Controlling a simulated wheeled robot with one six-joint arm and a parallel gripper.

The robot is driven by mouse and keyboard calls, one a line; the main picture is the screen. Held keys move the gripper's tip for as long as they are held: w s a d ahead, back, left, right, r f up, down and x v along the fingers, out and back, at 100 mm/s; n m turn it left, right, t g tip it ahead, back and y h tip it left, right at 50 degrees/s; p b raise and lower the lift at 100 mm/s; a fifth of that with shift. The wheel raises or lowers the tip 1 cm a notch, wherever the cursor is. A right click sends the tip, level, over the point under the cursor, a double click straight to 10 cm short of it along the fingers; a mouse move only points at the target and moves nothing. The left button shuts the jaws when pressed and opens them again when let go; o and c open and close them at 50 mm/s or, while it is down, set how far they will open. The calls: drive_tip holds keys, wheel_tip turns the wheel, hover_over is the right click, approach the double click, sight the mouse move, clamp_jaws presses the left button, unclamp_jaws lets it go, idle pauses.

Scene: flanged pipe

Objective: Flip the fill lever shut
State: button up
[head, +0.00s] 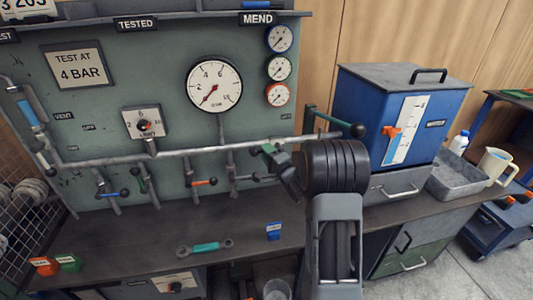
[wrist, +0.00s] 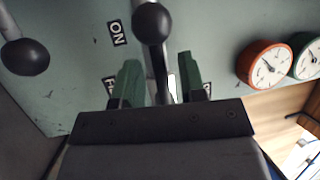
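A lever with a black ball knob (wrist: 152,22) stands out from the green panel in the wrist view. A partly hidden label beside it seems to begin with "FI", so it looks like the fill lever. My gripper (wrist: 162,82) has its two green fingers apart, one on each side of the lever's grey rod. A gap shows beside the rod, and I cannot tell whether either finger touches it. In the head view my gripper (head: 268,152) is at the right end of the panel's pipework, and my arm hides part of that area.
A second black-knobbed lever (wrist: 25,57) is at the left in the wrist view. The large gauge (head: 214,84) has its red needle at lower left. A blue tank (head: 365,110) stands right of my arm. A wrench (head: 205,247) and blue block (head: 273,231) lie on the bench.

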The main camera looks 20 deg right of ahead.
drive_tip(key=shift+w, duration=0.25)
drive_tip(key=shift+c, duration=0.2)
clamp_jaws()
idle(0.3)
